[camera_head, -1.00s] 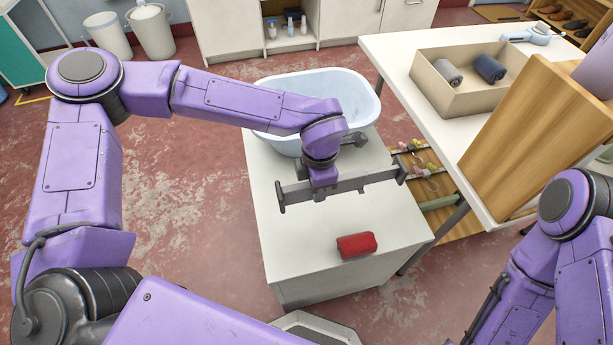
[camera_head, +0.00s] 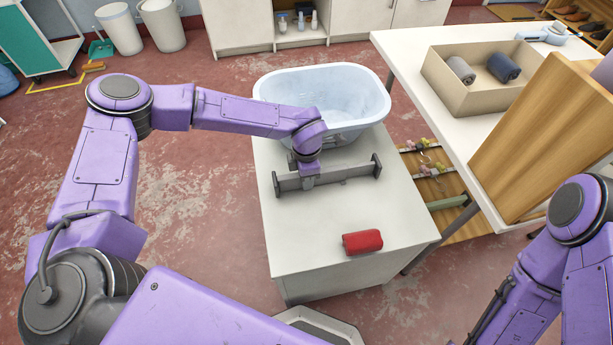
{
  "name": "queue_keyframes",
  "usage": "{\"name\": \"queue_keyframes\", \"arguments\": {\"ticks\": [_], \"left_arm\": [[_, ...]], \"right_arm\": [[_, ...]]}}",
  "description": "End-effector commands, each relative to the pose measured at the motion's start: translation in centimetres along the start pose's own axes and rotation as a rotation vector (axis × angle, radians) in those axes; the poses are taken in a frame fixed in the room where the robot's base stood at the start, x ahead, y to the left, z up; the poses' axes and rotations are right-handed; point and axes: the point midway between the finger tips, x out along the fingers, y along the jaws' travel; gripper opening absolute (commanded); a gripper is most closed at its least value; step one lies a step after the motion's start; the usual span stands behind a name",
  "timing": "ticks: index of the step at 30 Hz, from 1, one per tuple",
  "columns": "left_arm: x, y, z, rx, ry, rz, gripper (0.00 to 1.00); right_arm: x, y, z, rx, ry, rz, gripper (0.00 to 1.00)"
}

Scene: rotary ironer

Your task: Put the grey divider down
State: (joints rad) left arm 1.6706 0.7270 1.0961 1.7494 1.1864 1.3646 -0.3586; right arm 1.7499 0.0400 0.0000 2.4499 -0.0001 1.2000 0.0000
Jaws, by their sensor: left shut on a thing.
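The grey divider (camera_head: 345,174) is a long bar with a short crosspiece at each end. It is level, at the white cabinet top (camera_head: 375,215), just in front of the pale blue tub. I cannot tell whether it touches the top or hangs just above it. My left gripper (camera_head: 308,178) points down and is shut on the divider, left of its middle. The arm hides part of the grip. My right arm shows at the lower right, but its gripper is not in view.
A red rolled cloth (camera_head: 362,242) lies on the cabinet top, in front of the divider. The pale blue tub (camera_head: 325,95) stands behind it. At right, a white table (camera_head: 405,60) holds a beige box (camera_head: 480,95) with two rolls, and a wooden board (camera_head: 540,140) stands tilted.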

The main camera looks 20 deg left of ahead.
Motion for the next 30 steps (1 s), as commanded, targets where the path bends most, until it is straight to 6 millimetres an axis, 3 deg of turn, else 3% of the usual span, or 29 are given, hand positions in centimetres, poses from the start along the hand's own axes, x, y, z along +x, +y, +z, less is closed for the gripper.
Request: {"name": "queue_keyframes", "arguments": {"ticks": [4, 5, 6, 7, 17, 20, 30], "left_arm": [[0.4, 0.0, 0.0, 0.000, 0.000, 0.000, 0.00], [0.4, 0.0, 0.0, 0.000, 0.000, 0.000, 0.32], [0.3, 0.0, 0.0, 0.000, 0.000, 0.000, 0.45], [0.3, 0.0, 0.0, 0.000, 0.000, 0.000, 0.51], [-0.2, 0.0, 0.0, 0.000, -0.001, 0.000, 0.51], [-1.8, 0.1, 0.1, 0.000, -0.003, 0.003, 0.51], [-10.1, 0.0, 0.1, 0.000, -0.002, 0.002, 0.51]], "right_arm": [[0.1, 0.0, 0.1, 0.000, 0.000, 0.000, 0.43], [0.1, 0.0, 0.0, 0.000, 0.000, 0.000, 0.43], [0.1, 0.0, 0.0, 0.000, 0.000, 0.000, 0.43], [0.1, 0.0, 0.0, 0.000, 0.000, 0.000, 0.43], [-0.1, 0.0, 0.0, 0.000, 0.000, 0.000, 0.43], [-0.3, 0.0, -0.1, 0.000, 0.000, 0.000, 0.43], [-1.1, 0.1, -0.4, 0.000, 0.000, 0.000, 0.43]]}}
